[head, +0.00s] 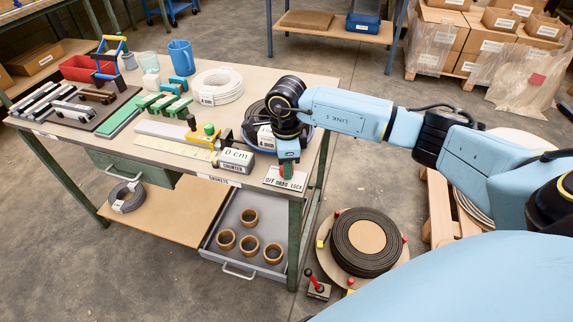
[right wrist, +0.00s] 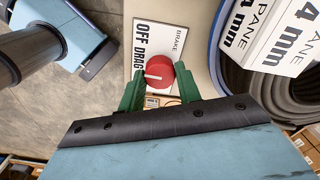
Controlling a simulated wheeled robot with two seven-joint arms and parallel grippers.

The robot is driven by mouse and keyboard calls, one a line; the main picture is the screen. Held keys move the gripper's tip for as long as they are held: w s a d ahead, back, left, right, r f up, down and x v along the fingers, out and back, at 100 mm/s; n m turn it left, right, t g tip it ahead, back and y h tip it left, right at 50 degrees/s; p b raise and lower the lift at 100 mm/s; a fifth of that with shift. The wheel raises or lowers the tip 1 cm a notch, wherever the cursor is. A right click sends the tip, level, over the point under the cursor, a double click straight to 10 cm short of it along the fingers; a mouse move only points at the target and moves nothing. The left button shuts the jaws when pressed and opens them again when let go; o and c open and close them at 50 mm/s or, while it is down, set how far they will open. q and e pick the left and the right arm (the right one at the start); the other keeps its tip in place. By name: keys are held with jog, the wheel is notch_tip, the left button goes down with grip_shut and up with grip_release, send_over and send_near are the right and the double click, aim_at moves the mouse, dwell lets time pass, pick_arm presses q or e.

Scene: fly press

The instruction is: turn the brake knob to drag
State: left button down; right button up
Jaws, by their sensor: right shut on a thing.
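The brake knob (right wrist: 160,75) is a round red knob on a white plate (right wrist: 147,40) in the right wrist view. The plate reads BRAKE, OFF and DRAG there; its lower part is hidden by my gripper. The knob's white line points left, towards the word DRAG. My right gripper (right wrist: 159,88) is shut on the knob, a green finger at either side. In the head view my right gripper (head: 287,172) points down over the plate (head: 285,180) at the bench's front right corner, mostly covering the knob. My left gripper is not in view.
A counter box (head: 236,158) reading 0 cm stands just left of the plate. A cable coil (right wrist: 285,85) labelled 4 mm lies close beside the plate. A cable reel (head: 367,243) and a red-handled lever (head: 316,285) are on the floor. An open drawer (head: 240,268) holds several brown rings.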

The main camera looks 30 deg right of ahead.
jog(key=shift+n, duration=0.3)
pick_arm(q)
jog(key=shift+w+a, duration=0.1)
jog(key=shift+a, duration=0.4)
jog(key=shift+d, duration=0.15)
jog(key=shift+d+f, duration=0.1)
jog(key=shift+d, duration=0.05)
pick_arm(e)
jog(key=o, duration=1)
jog(key=shift+c, duration=0.2)
jog(key=shift+r, duration=0.1)
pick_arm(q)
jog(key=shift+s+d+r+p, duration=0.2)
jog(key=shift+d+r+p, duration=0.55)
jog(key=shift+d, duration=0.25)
pick_arm(e)
notch_tip(320, 180, up, 13)
jog(key=shift+r, duration=0.15)
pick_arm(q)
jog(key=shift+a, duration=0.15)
